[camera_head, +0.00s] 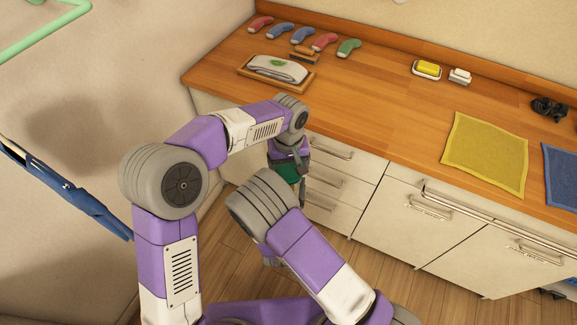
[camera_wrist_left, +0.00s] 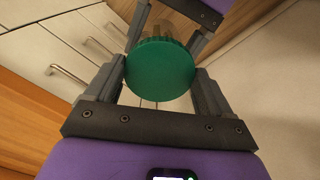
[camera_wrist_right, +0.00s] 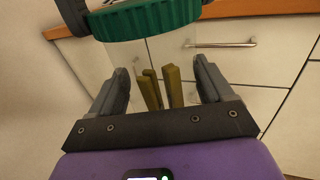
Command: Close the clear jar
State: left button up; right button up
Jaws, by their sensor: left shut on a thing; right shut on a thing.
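The green ribbed lid (camera_wrist_left: 160,69) is between the fingers of my left gripper (camera_head: 287,166), which is shut on it. In the head view the lid (camera_head: 287,173) shows only in part below that gripper. The clear jar (camera_wrist_right: 165,62) is between the fingers of my right gripper (camera_wrist_right: 164,88), which is shut on it. Several brown sticks (camera_wrist_right: 168,86) stand inside the jar. In the right wrist view the lid (camera_wrist_right: 147,20) is above the jar; I cannot tell whether they touch. In the head view the jar is hidden behind my arm.
The wooden counter (camera_head: 390,100) holds several colored handled items, a tray (camera_head: 277,72) with a folded cloth, a soap dish (camera_head: 427,70), and a yellow cloth (camera_head: 487,154). Drawers and cabinet doors (camera_head: 400,205) stand close behind my grippers. A blue-handled object (camera_head: 75,200) is at left.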

pick_arm(q)
jog(key=shift+f, duration=0.6)
